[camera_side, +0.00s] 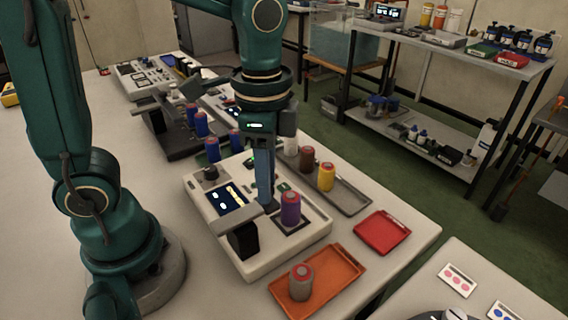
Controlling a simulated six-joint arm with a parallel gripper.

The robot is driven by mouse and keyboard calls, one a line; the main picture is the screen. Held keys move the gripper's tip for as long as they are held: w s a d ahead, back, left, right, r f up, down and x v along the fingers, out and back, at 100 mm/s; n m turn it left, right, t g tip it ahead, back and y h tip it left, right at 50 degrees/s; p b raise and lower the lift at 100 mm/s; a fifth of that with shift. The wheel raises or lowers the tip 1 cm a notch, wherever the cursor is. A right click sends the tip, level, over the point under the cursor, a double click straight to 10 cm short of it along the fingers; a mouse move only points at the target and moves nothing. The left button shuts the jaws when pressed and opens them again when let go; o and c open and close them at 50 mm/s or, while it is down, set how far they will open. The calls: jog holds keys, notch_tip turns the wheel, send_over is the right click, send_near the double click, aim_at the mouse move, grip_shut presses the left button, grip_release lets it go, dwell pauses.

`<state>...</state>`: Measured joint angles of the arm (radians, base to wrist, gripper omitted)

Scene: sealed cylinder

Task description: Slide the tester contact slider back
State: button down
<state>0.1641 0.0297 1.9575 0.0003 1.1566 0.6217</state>
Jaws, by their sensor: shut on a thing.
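The tester (287,241) is a white box with a lit screen (232,200) on the table. Its contact slider (241,238) shows as a black block with a grey bar on top, at the front of the tester. My gripper (268,206) points down over the tester, with its fingers shut at the right end of the slider's grey bar. The exact grip is small and partly hidden. A purple cylinder with a reddish top (290,209) stands upright in a dark square spot on the tester, just right of my fingers. I cannot tell whether the slider touches it.
An orange tray (336,268) holds a grey cylinder (301,282). A red tray (382,231) is empty at the right edge. A grey tray (350,199) behind the tester holds white, brown and yellow cylinders. Several blue cylinders (201,124) stand in a dark rack at left.

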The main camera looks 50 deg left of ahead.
aim_at(256, 206)
jog(key=shift+s, duration=1.05)
jog(key=c, duration=0.7)
grip_release()
jog(key=shift+o, duration=0.2)
jog(key=shift+r, duration=2.55)
jog(key=shift+r, duration=0.1)
